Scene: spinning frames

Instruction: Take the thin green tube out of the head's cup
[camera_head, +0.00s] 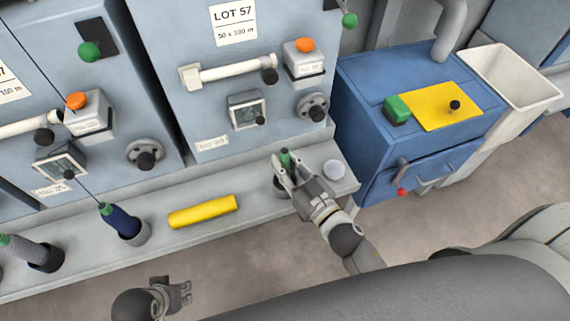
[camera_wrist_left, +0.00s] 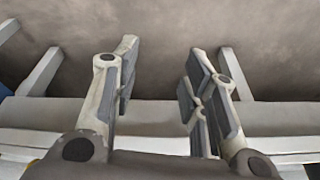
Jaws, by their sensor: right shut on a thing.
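The thin green tube (camera_head: 285,157) stands upright between the fingertips of my right gripper (camera_head: 286,168), at the right part of the ledge in the head view. My right gripper is shut on it, and only its upper end shows. A dark cup (camera_head: 281,190) is partly visible just behind and below the fingers. I cannot tell whether the tube's lower end is inside the cup. My left gripper (camera_head: 184,292) is low in the head view, in front of the ledge. In the left wrist view its fingers (camera_wrist_left: 160,82) are wide apart with nothing between them.
A yellow tube (camera_head: 203,211) lies on the ledge (camera_head: 255,211). Left of it, a dark blue green-tipped bobbin (camera_head: 123,221) and a grey one (camera_head: 25,249) stand in cups. A blue cabinet (camera_head: 365,90) and white bin (camera_head: 505,85) stand further right.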

